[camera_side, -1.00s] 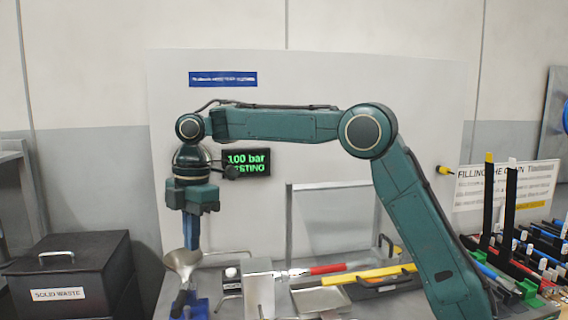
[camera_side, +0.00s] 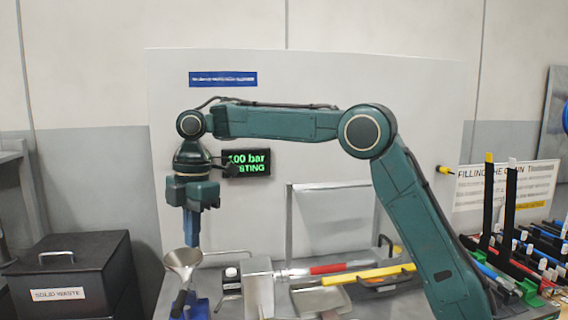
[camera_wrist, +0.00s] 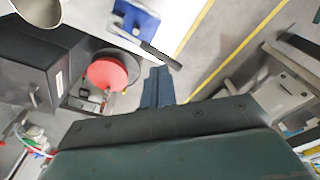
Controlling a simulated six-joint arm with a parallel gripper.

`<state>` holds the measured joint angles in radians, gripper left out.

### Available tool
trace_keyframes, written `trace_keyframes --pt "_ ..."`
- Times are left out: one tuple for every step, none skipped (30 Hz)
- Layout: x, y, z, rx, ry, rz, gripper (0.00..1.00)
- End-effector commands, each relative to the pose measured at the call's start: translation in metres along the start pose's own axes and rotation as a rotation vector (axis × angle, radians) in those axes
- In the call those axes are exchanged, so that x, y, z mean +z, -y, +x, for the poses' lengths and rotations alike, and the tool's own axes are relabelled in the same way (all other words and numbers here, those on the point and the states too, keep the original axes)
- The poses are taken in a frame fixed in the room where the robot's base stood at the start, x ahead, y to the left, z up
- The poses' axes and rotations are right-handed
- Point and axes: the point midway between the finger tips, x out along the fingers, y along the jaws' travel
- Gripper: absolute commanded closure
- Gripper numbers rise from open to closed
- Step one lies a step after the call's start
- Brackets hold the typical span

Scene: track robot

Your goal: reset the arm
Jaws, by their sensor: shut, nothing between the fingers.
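My gripper (camera_side: 192,243) hangs down at the left of the side view, its blue fingers together with nothing between them. The fingertips appear just above a metal funnel (camera_side: 182,264); whether they touch its rim, I cannot tell.
A black solid waste box (camera_side: 70,275) stands at the left. A metal block (camera_side: 258,288), a red-handled tool (camera_side: 328,268) and a yellow bar (camera_side: 368,274) lie right of the funnel. Upright black posts (camera_side: 510,205) stand at far right. The wrist view shows a red disc (camera_wrist: 107,72).

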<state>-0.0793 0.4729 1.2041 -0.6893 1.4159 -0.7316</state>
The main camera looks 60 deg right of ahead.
Motion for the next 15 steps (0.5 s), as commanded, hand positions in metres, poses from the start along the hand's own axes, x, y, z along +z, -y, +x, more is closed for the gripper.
trace_keyframes --pt "0.000 0.000 0.000 0.000 0.000 0.000 1.00" --pt "0.000 0.000 0.000 0.000 0.000 0.000 1.00" --pt "0.000 0.000 0.000 0.000 0.000 0.000 1.00" --pt "0.000 0.000 0.000 0.000 0.000 0.001 1.00" --pt "0.000 0.001 -0.001 0.001 0.000 0.002 1.00" --pt "0.000 0.001 -0.001 0.002 -0.001 0.006 1.00" --pt "0.000 0.002 -0.002 0.003 -0.002 0.010 1.00" --pt "0.001 0.003 -0.003 0.004 -0.003 0.016 1.00" --pt "0.001 0.005 -0.005 0.008 -0.006 0.027 1.00" --pt "0.001 0.007 -0.006 0.011 -0.007 0.036 1.00" --pt "0.002 0.009 -0.008 0.013 -0.010 0.048 1.00" --pt "0.002 0.013 -0.011 0.018 -0.013 0.065 1.00" --pt "0.003 0.016 -0.013 0.022 -0.016 0.081 1.00" --pt "0.004 0.020 -0.016 0.026 -0.020 0.101 1.00" --pt "0.005 0.025 -0.019 0.034 -0.026 0.127 1.00"
